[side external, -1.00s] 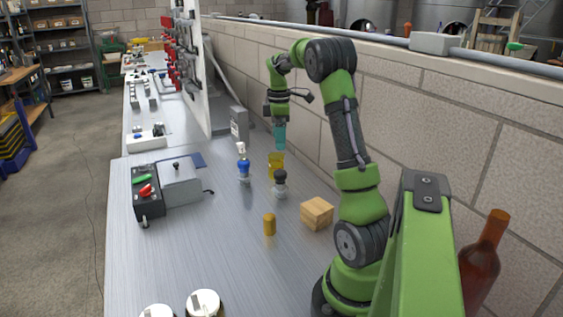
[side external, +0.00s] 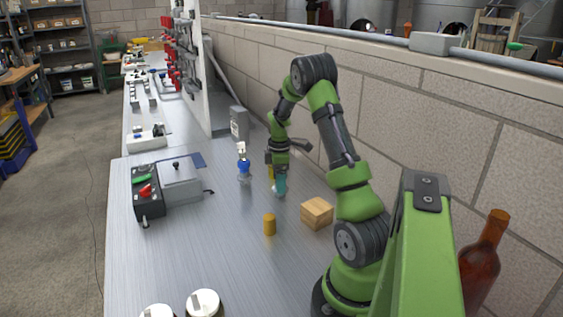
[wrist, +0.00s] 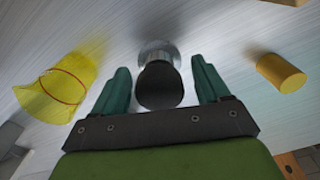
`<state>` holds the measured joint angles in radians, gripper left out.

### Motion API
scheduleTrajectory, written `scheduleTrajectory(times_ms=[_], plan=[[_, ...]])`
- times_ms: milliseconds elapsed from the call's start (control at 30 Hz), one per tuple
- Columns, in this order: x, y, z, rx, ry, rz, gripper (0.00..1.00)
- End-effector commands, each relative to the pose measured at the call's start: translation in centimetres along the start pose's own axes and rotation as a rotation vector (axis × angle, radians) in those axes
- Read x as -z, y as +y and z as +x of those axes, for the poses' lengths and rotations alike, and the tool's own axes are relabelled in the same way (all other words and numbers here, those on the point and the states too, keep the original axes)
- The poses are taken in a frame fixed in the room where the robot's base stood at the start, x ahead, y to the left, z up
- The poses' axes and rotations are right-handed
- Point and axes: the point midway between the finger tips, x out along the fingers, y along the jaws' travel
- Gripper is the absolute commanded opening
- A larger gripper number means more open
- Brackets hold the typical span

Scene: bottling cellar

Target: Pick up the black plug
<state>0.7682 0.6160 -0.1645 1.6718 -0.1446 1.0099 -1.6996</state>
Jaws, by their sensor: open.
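The black plug (wrist: 158,86) has a dark rounded top over a shiny metal base that stands on the bench. In the wrist view it lies between the two teal fingers of my gripper (wrist: 160,87), with a gap on each side. My gripper is open and has not closed on it. In the side external view my gripper (side external: 279,185) is low over the bench, and its fingers and wrist hide most of the plug.
A yellow cup (wrist: 58,92) stands left of the plug and an orange-yellow cylinder (wrist: 281,73) right of it in the wrist view. A wooden block (side external: 317,213), a blue-and-white bottle (side external: 244,165) and a grey box with a switch panel (side external: 148,197) share the metal bench.

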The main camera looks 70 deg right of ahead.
Motion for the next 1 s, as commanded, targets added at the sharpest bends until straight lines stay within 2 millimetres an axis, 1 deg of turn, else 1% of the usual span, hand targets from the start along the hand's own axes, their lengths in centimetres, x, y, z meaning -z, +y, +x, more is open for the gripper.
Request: scheduleTrajectory(times_ms=[33,100,267,300,467,700,933,1000], plan=[[-0.01,-0.02,0.43,0.001,0.0,0.0,0.75],[-0.01,-0.02,0.67,0.0,0.0,0.0,0.75],[0.0,-0.01,0.66,0.0,0.0,0.0,0.75],[0.0,-0.01,0.65,0.0,0.0,0.0,0.74],[0.0,0.0,0.63,-0.001,0.0,0.0,0.49],[0.01,0.0,0.61,-0.001,0.0,0.0,0.12],[0.01,0.02,0.56,-0.002,0.0,0.0,0.12],[0.02,0.06,0.28,-0.003,0.001,-0.001,0.12]])
